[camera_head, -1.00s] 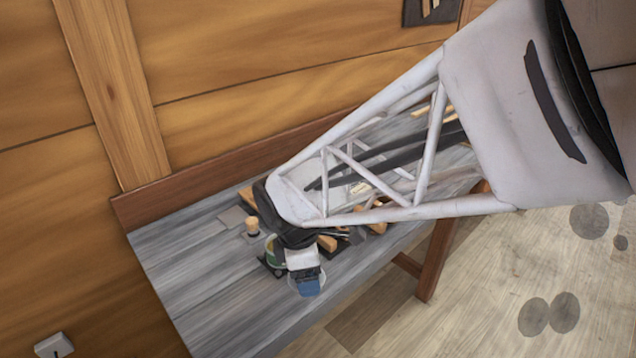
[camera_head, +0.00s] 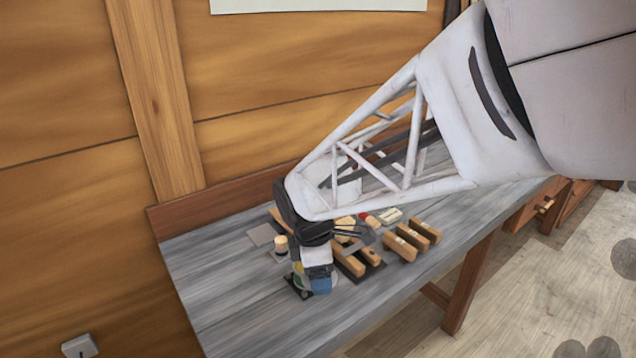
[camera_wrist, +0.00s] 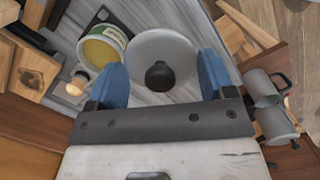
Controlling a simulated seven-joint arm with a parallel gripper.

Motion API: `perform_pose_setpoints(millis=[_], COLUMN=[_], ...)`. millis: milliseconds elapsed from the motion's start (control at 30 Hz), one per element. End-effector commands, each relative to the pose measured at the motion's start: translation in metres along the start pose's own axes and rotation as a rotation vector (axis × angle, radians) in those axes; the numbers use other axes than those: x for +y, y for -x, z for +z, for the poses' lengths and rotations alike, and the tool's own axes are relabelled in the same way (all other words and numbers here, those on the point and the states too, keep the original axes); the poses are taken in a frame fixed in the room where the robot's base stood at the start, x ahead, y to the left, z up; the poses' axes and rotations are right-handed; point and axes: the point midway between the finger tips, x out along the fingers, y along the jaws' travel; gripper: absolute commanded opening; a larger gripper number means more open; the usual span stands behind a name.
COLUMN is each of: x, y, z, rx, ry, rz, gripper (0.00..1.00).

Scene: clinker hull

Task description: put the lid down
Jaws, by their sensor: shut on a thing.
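The lid (camera_wrist: 143,52) is a pale grey disc with a black knob in its middle. In the head view my gripper (camera_head: 320,284) is low over the near left part of the bench, and the lid is mostly hidden. An open green-labelled tin with yellow contents (camera_wrist: 97,51) is just left of the lid in the wrist view. I cannot tell the lid's height above the bench.
The grey bench (camera_head: 230,310) is clear at its near left end. A peg with a pale wooden top (camera_head: 281,243) stands behind my gripper. Several wooden blocks or planes (camera_head: 408,241) lie to the right. Two grey mugs (camera_wrist: 276,125) show at the right of the wrist view.

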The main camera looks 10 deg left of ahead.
Motion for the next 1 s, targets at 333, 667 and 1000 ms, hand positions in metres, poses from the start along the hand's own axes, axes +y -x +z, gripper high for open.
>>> perform_pose_setpoints(millis=[333,667,1000], x=[0.072,0.138,0.204], y=[0.011,0.017,0.017], z=[-0.029,-0.058,-0.090], rx=[0.000,0.001,0.000], ry=[0.077,0.150,0.225], rz=[0.009,0.018,0.027], gripper=[0.53,0.53,0.53])
